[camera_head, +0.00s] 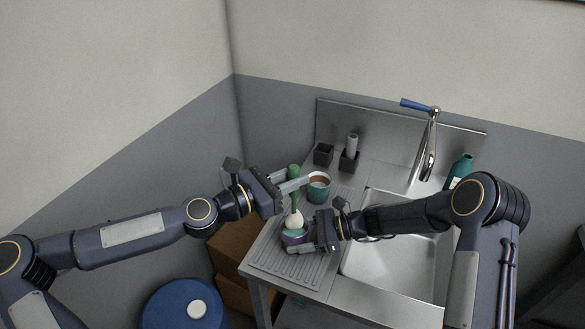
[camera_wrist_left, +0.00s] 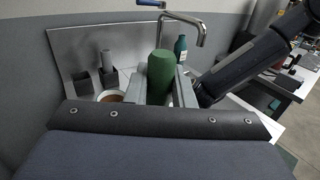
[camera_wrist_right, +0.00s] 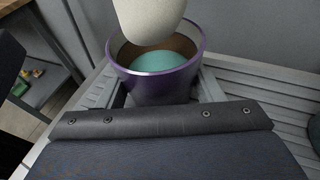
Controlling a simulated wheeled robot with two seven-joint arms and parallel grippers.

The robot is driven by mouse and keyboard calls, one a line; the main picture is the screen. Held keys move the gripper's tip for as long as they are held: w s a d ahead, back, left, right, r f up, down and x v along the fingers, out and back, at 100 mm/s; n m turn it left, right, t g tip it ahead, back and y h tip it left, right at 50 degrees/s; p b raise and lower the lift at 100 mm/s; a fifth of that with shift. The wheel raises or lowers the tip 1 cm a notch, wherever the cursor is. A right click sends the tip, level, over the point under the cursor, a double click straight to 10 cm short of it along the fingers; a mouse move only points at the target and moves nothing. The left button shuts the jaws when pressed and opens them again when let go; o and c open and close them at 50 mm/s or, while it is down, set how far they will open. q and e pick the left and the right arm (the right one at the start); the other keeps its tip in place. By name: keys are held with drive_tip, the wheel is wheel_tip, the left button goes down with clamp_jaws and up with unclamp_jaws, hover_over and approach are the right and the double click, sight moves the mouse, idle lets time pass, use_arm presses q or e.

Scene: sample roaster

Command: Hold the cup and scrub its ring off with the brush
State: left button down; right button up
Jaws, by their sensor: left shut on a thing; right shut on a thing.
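The cup (camera_head: 293,239), purple outside, stands on the ribbed drainboard. My right gripper (camera_head: 303,245) is shut on it. In the right wrist view the cup (camera_wrist_right: 160,92) shows a brown band on its inner wall and a teal bottom. My left gripper (camera_head: 292,184) is shut on the green handle of the brush (camera_head: 294,171), which is upright; the handle (camera_wrist_left: 161,75) also shows in the left wrist view. The pale brush head (camera_wrist_right: 150,20) is over the cup's mouth. I cannot tell whether it touches the inner wall.
A second, teal cup (camera_head: 319,192) with brown inside stands just behind. Two dark square holders (camera_head: 323,154) stand at the back; one holds a grey cylinder (camera_head: 352,144). The sink basin (camera_head: 390,262), tap (camera_head: 430,150) and teal bottle (camera_head: 460,169) are to the right. The drainboard's front (camera_head: 285,274) is clear.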

sight(292, 198)
use_arm(q)
drive_tip(key=shift+f, duration=2.9)
drive_tip(key=shift+s, duration=0.1)
